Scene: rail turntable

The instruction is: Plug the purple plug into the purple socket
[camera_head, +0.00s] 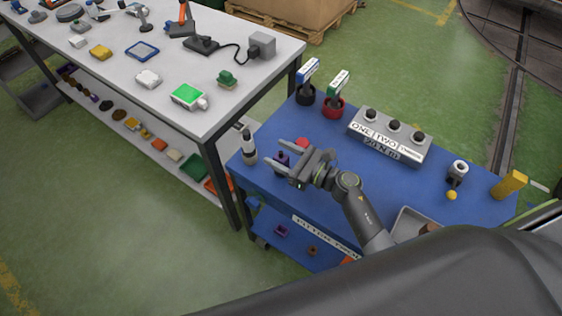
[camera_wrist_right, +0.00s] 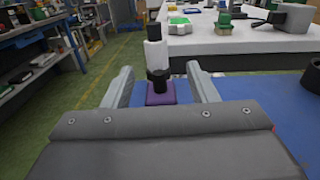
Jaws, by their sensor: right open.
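My right gripper (camera_head: 282,161) is open above the blue workbench, its fingers pointing left. A purple block (camera_head: 283,157) shows between the fingers. In the right wrist view the purple block (camera_wrist_right: 160,94) has a black upright part (camera_wrist_right: 157,77) on top and stands between the open fingers (camera_wrist_right: 158,73), with no clear contact. I cannot tell whether this is the plug or the socket. Another small purple piece (camera_head: 281,231) lies on the lower shelf; its kind is too small to tell. My left gripper is not in view.
A white and black bottle-like object (camera_head: 249,148) stands just beyond the fingertips. A red round object (camera_head: 302,144) is behind the gripper. A grey panel (camera_head: 390,137) with several knobs sits at the bench's back. A white table (camera_head: 215,112) stands left.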

